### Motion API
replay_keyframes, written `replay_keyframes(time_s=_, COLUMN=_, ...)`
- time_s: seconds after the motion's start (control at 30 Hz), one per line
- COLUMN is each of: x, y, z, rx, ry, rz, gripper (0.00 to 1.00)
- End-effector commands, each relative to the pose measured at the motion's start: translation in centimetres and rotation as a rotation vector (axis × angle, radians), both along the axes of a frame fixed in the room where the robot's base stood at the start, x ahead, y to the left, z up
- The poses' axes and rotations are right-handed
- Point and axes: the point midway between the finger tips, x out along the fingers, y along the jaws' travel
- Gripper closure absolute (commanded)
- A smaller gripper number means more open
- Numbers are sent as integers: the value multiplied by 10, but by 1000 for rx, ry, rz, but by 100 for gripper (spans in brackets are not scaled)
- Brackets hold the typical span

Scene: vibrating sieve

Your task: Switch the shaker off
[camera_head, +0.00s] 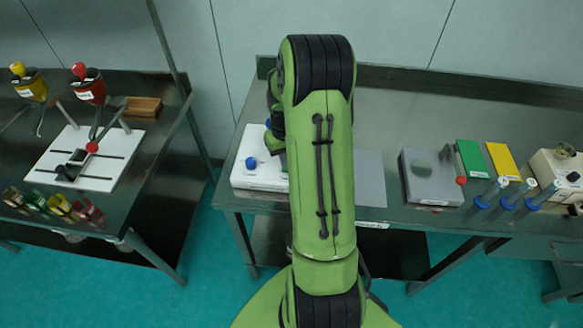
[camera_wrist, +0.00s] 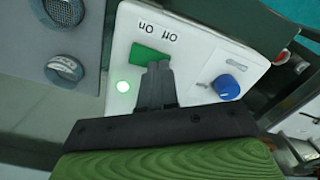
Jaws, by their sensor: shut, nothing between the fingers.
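The shaker's white control panel (camera_wrist: 193,53) fills the middle of the wrist view. It carries a green rocker switch (camera_wrist: 148,54), with upside-down "On" and "Off" labels beside it. A small green lamp (camera_wrist: 122,87) on the panel is lit. A blue knob (camera_wrist: 226,87) sits on the panel's other side. My gripper (camera_wrist: 159,70) is shut and empty, its fingertips right at the switch and covering part of it. Whether they touch it, I cannot tell. In the head view, the white base (camera_head: 262,178) with its blue knob (camera_head: 251,162) shows beside my arm, which hides the gripper and switch.
On the right of the bench are a grey block (camera_head: 433,186), green and yellow boxes (camera_head: 503,160) and blue-based tubes (camera_head: 510,197). A separate table (camera_head: 150,190) stands at left.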

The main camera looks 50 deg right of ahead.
Motion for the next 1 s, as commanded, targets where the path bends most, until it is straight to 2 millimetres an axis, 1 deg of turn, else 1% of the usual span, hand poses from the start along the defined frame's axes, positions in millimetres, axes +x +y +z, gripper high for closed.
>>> replay_keyframes(time_s=0.67, x=0, y=0, z=-9, rx=0, ry=1, rz=0, gripper=100)
replay_keyframes(time_s=0.77, x=0, y=0, z=-5, rx=0, ry=1, rz=0, gripper=100)
replay_keyframes(time_s=1.0, x=0, y=0, z=19, rx=0, ry=0, rz=1, gripper=100)
